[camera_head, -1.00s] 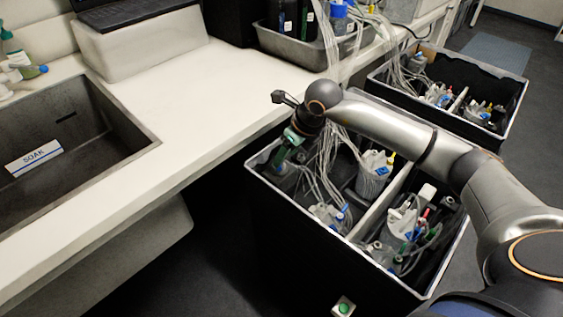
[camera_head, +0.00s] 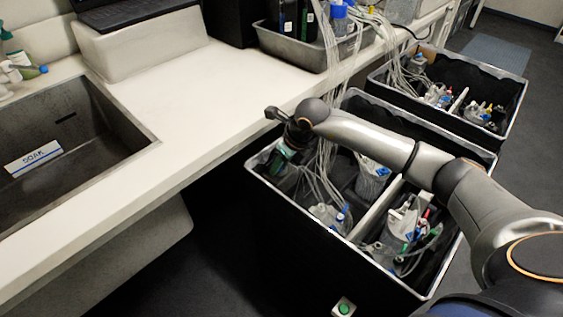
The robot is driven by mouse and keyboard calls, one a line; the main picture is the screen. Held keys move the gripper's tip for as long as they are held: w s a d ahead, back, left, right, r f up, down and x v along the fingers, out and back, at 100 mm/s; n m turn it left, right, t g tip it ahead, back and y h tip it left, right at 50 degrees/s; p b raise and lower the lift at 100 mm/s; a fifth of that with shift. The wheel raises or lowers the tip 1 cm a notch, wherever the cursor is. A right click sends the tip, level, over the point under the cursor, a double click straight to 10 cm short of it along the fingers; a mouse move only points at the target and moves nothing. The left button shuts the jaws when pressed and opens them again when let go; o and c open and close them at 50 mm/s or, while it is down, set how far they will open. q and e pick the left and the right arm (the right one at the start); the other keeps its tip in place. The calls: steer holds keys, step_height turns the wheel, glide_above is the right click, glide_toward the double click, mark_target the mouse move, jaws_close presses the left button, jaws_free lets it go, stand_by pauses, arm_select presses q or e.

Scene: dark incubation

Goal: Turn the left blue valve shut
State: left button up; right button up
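The near black crate (camera_head: 290,225) holds tubing and several grey-topped vessels with small coloured fittings. Blue parts show on the front-left vessel (camera_head: 343,213) and on the back vessel (camera_head: 382,170). I cannot tell for sure which one is the left blue valve. My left gripper is not in view.
A white bench (camera_head: 190,110) with a dark sink (camera_head: 90,130) fills the left. A metal tray (camera_head: 315,50) of bottles stands at the back, with tubes running down to the crates. A second crate (camera_head: 450,105) stands behind. The crate's divider (camera_head: 375,210) stands between the vessels.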

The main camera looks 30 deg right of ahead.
steer(key=shift+w+d+r, duration=0.1)
steer(key=shift+d, duration=0.05)
jaws_close()
stand_by(1.4)
steer(key=o, duration=0.6)
jaws_free()
steer(key=v, duration=1.2)
steer(key=shift+r+p, duration=0.2)
steer(key=shift+p, duration=0.1)
